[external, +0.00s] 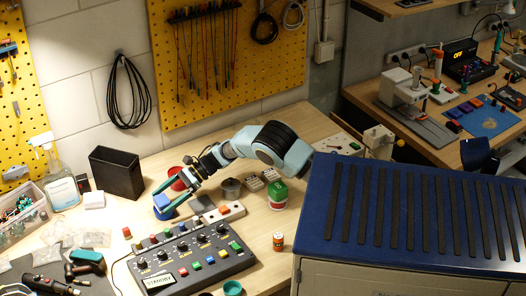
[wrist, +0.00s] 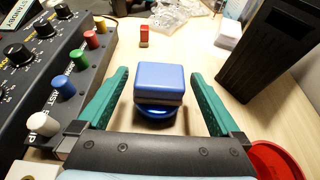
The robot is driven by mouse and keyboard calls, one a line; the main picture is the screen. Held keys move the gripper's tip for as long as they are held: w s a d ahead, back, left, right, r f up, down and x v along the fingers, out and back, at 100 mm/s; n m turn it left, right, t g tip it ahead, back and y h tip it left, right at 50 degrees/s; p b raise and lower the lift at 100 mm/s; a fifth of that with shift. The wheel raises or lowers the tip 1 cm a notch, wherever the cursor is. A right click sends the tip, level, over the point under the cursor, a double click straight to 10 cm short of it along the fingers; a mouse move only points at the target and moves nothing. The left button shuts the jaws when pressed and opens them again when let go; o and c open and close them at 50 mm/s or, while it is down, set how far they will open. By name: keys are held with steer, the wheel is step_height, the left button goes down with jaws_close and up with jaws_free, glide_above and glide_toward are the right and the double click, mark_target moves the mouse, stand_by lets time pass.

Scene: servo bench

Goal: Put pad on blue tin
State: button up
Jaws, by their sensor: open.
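The pad (wrist: 159,82), a blue block with a grey lower layer, sits on top of the round blue tin (wrist: 156,113) in the wrist view. It looks level and roughly centred. The tin is mostly hidden below it. In the external view the pad (external: 162,200) and tin are small and partly behind my fingers. My gripper (external: 163,204) is open, with its green fingers on either side of the pad. In the wrist view my gripper (wrist: 160,76) shows a clear gap between each finger and the pad.
A control panel with knobs and coloured buttons (external: 190,256) stands close beside the tin. A tall black bin (external: 117,174) and a red round container (external: 178,178) are also near. A small red block (wrist: 144,37) lies beyond the pad, with bare bench between.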

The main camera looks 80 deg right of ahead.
steer(key=b+v, duration=0.3)
steer(key=v, duration=0.9)
steer(key=shift+b, duration=0.35)
steer(key=shift+r, duration=0.15)
